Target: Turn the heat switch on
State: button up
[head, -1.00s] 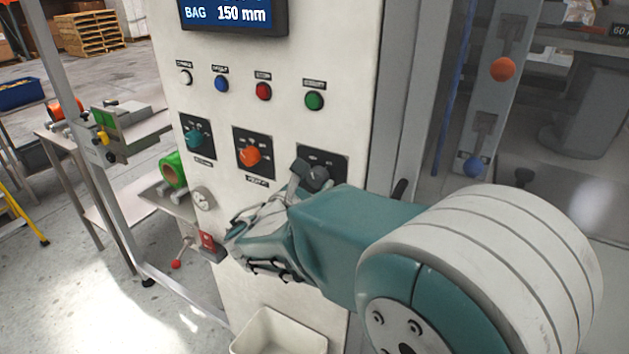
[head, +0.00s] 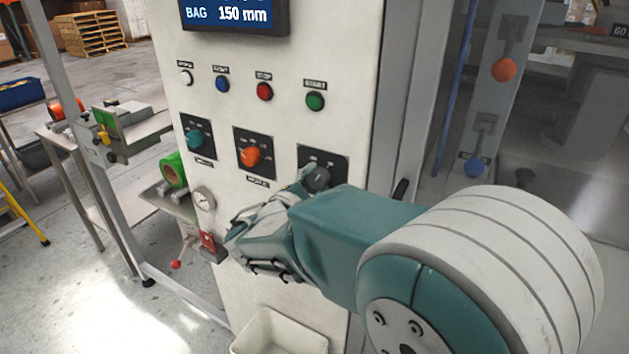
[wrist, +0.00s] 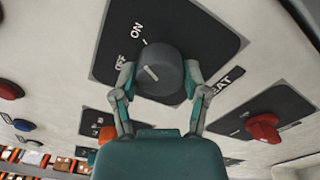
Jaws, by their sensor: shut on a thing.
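The heat switch is a round dark grey knob (wrist: 158,64) on a black plate (wrist: 212,38) marked ON, OFF and HEAT in the wrist view. A short white line on its face slants toward the upper left, roughly toward the OFF side. My gripper (wrist: 159,78) is shut on the knob, one finger on each side. In the head view, the knob (head: 317,180) shows at the tip of my gripper (head: 309,184), and my arm hides the lower part of its plate.
An orange knob (head: 250,156) and a teal knob (head: 194,139) sit left of the heat switch. Several push buttons, including a green one (head: 315,101), line up above. A red knob (wrist: 263,127) is at right in the wrist view. A white bin (head: 280,335) is below.

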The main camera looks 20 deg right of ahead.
jog(key=shift+m, duration=0.3)
jog(key=o, duration=1.1)
jog(key=shift+o, duration=0.2)
jog(key=v, duration=1.2)
